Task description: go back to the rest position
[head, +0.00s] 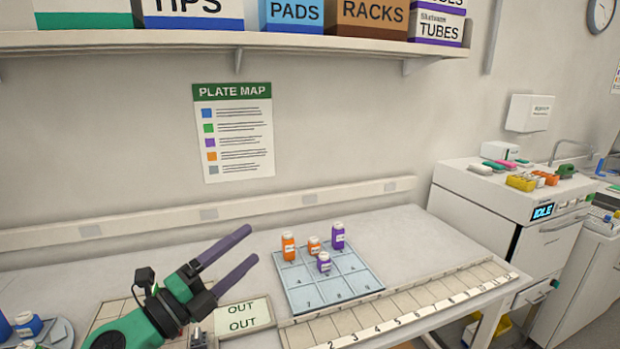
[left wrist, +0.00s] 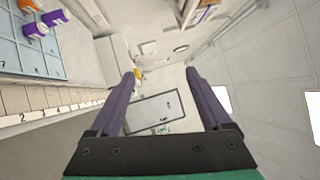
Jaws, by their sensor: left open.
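My left gripper (head: 243,258) is open and empty, with its two purple fingers apart. It is above the bench, to the left of the blue grid plate (head: 296,296). In the left wrist view the same open fingers (left wrist: 160,85) have nothing between them. On the grid plate stand two orange bottles (head: 289,247) and two purple bottles (head: 338,237), all upright. Part of the plate (left wrist: 22,52) and some bottles also show at the left of the left wrist view. My right gripper is in neither view.
A numbered strip (head: 410,308) runs along the bench front. An "OUT" sign (head: 243,316) lies below the left gripper. Blue bottles (head: 28,324) stand in a tray at far left. A white machine reading IDLE (head: 500,200) stands right. A shelf (head: 130,40) with boxes hangs above.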

